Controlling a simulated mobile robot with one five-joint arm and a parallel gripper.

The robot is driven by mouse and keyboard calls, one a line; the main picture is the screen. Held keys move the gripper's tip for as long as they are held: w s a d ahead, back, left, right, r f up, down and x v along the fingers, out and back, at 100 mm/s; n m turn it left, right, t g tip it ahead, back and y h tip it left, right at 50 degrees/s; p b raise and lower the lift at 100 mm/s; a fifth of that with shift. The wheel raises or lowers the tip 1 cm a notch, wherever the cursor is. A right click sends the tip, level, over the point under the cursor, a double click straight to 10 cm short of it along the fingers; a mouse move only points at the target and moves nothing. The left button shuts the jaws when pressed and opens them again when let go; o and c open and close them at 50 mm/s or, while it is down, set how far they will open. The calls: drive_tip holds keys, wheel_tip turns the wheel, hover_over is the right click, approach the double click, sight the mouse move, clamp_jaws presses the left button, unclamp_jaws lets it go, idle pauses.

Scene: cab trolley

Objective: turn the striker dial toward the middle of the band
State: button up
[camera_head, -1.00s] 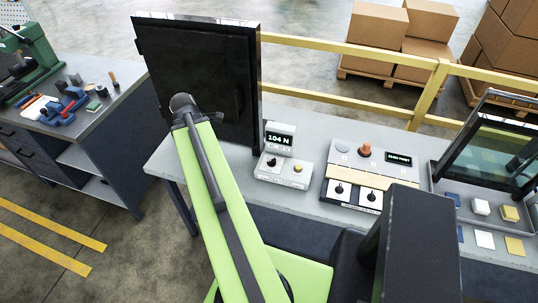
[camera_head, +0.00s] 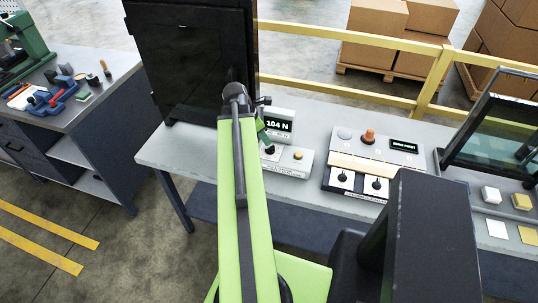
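The striker unit (camera_head: 292,165) is a small light-grey box on the grey bench, with a raised display (camera_head: 278,126) reading 104 N. My green arm reaches up to the left of the unit. My gripper (camera_head: 263,128) is mostly hidden behind the arm's end. Only a dark tip and a green part show, just left of the display and above the dial. I cannot tell if it touches the dial or whether its fingers are open.
A control panel (camera_head: 346,158) with two joysticks and an orange knob stands to the right. A black upright panel (camera_head: 180,60) is close behind the arm on the left. A tilted glass frame (camera_head: 490,120) stands at the right. A yellow rail (camera_head: 350,44) runs behind the bench.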

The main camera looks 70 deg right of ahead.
sight(270, 147)
drive_tip(key=b+x, duration=0.4)
drive_tip(key=x, duration=0.2)
drive_tip(key=shift+s+d+f+b, duration=0.1)
drive_tip(key=shift+f+b, duration=0.25)
drive_tip(key=shift+f, duration=0.05)
clamp_jaws()
